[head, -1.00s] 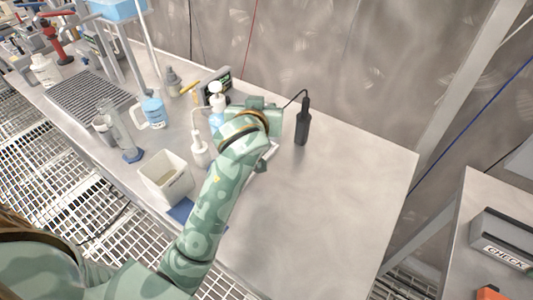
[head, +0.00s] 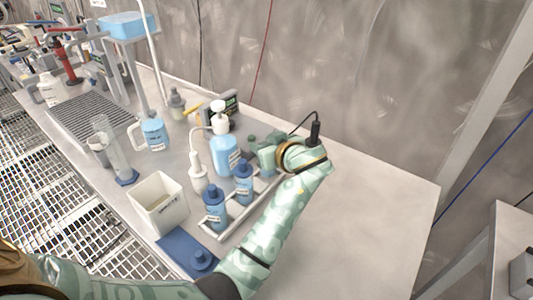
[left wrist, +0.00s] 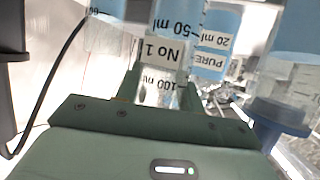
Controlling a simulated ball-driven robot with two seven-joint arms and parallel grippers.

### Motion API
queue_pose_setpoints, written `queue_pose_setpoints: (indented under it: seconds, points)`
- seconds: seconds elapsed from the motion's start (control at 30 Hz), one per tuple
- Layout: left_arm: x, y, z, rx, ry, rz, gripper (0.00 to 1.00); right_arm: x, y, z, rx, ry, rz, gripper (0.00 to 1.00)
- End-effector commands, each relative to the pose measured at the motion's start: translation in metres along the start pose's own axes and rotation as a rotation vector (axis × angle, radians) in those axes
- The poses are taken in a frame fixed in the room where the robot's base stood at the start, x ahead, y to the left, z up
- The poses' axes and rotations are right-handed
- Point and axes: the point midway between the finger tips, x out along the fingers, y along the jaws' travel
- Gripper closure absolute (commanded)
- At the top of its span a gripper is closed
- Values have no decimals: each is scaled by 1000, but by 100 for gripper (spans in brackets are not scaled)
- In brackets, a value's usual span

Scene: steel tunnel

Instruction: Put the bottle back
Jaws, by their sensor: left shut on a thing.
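My left gripper (head: 257,152) is over the far end of a white rack (head: 224,234), beside the large pump bottle (head: 224,155). Two blue bottles with dark blue caps, one nearer (head: 215,208) and one farther (head: 243,181), stand upright in the rack. In the left wrist view, my left gripper (left wrist: 160,92) is shut on a clear bottle (left wrist: 160,90) with a "No 1" label and ml marks. In the head view my gripper and wrist hide most of this bottle. Whether it touches the rack cannot be told. My right gripper is not in view.
A white bin (head: 158,203), a white wash bottle (head: 198,175) and a blue mat (head: 178,248) with a blue cap on it (head: 203,260) are left of the rack. The bench to the right is clear.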

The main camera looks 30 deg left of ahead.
Motion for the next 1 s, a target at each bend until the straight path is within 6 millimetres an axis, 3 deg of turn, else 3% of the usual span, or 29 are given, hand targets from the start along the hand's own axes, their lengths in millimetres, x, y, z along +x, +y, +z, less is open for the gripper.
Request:
queue_pose_setpoints:
  seconds: [0.1,0.47,0.5,0.57,1.0]
  points:
    - [6,0,15,3,0,0,89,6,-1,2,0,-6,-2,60]
    - [7,0,17,1,-1,1,89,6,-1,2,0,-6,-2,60]
    - [7,0,17,1,-1,2,53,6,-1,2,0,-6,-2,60]
    - [6,0,17,1,-1,2,40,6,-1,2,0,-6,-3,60]
    - [7,-2,8,-1,0,3,40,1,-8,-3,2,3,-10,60]
